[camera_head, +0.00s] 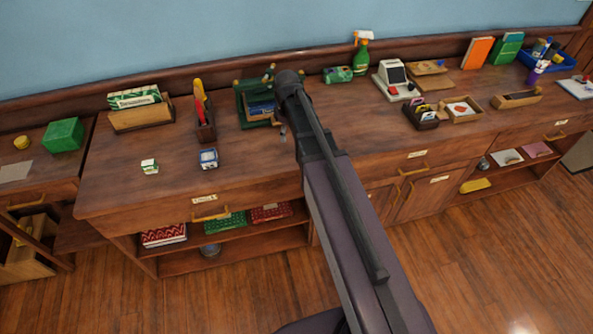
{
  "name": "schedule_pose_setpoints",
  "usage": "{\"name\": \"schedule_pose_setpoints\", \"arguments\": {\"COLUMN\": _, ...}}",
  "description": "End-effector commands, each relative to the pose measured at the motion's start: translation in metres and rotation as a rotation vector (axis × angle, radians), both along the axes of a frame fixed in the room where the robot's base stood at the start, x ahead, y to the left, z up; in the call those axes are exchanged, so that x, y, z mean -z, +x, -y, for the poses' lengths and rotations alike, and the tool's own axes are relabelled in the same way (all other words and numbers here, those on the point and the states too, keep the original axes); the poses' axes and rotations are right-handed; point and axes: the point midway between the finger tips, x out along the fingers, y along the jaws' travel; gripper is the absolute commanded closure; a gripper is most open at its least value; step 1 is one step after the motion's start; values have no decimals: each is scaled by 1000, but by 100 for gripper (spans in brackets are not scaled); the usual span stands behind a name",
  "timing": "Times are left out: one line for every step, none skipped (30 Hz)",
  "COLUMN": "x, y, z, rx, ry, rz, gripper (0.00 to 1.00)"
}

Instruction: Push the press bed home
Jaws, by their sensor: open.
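The press is a dark green frame (240,98) with brass-coloured details, standing toward the back of the wooden counter. A blue block or book (261,108) sits low inside it. The press bed cannot be told clearly from the rest, and my arm covers the press's right side. My gripper (283,132) is open at the end of my arm, just in front of and to the right of the press. Most of the gripper is hidden behind my wrist, and I cannot tell whether it touches the press.
A wooden rack with red and yellow items (204,118) stands left of the press. A small blue-and-white box (208,158) and a green-and-white box (149,166) lie in front. The counter's front left is mostly clear.

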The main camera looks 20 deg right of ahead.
Motion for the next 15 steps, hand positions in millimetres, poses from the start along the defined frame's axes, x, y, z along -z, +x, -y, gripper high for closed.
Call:
{"name": "schedule_pose_setpoints", "arguments": {"x": -9, "y": 0, "z": 0, "rx": 0, "ry": 0, "rz": 0, "gripper": 30}}
{"name": "schedule_pose_setpoints", "arguments": {"x": -11, "y": 0, "z": 0, "rx": 0, "ry": 0, "rz": 0, "gripper": 30}}
{"name": "schedule_pose_setpoints", "arguments": {"x": -14, "y": 0, "z": 0, "rx": 0, "ry": 0, "rz": 0, "gripper": 30}}
{"name": "schedule_pose_setpoints", "arguments": {"x": -17, "y": 0, "z": 0, "rx": 0, "ry": 0, "rz": 0, "gripper": 30}}
{"name": "schedule_pose_setpoints", "arguments": {"x": -19, "y": 0, "z": 0, "rx": 0, "ry": 0, "rz": 0, "gripper": 30}}
{"name": "schedule_pose_setpoints", "arguments": {"x": -22, "y": 0, "z": 0, "rx": 0, "ry": 0, "rz": 0, "gripper": 30}}
{"name": "schedule_pose_setpoints", "arguments": {"x": -25, "y": 0, "z": 0, "rx": 0, "ry": 0, "rz": 0, "gripper": 30}}
{"name": "schedule_pose_setpoints", "arguments": {"x": -27, "y": 0, "z": 0, "rx": 0, "ry": 0, "rz": 0, "gripper": 30}}
{"name": "schedule_pose_setpoints", "arguments": {"x": -30, "y": 0, "z": 0, "rx": 0, "ry": 0, "rz": 0, "gripper": 30}}
{"name": "schedule_pose_setpoints", "arguments": {"x": -33, "y": 0, "z": 0, "rx": 0, "ry": 0, "rz": 0, "gripper": 30}}
{"name": "schedule_pose_setpoints", "arguments": {"x": -35, "y": 0, "z": 0, "rx": 0, "ry": 0, "rz": 0, "gripper": 30}}
{"name": "schedule_pose_setpoints", "arguments": {"x": -38, "y": 0, "z": 0, "rx": 0, "ry": 0, "rz": 0, "gripper": 30}}
{"name": "schedule_pose_setpoints", "arguments": {"x": -39, "y": 0, "z": 0, "rx": 0, "ry": 0, "rz": 0, "gripper": 30}}
{"name": "schedule_pose_setpoints", "arguments": {"x": -41, "y": 0, "z": 0, "rx": 0, "ry": 0, "rz": 0, "gripper": 30}}
{"name": "schedule_pose_setpoints", "arguments": {"x": -44, "y": 0, "z": 0, "rx": 0, "ry": 0, "rz": 0, "gripper": 30}}
